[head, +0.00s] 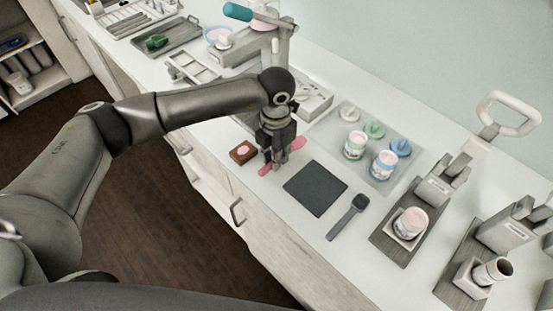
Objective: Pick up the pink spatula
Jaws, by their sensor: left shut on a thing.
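The pink spatula (297,144) lies at counter height near the front edge of the white counter, between a small brown block and a dark square mat. My left gripper (279,162) points down over it and is shut on its middle. The gripper's fingers hide that middle; pink ends show on both sides. I cannot tell whether the spatula still touches the counter. My right gripper is not in view.
The brown block (243,152) stands close left of the gripper. The dark mat (315,188) and a dark spatula (347,217) lie to the right. A tray (385,186) with jars and lids is behind. Presses stand at the right.

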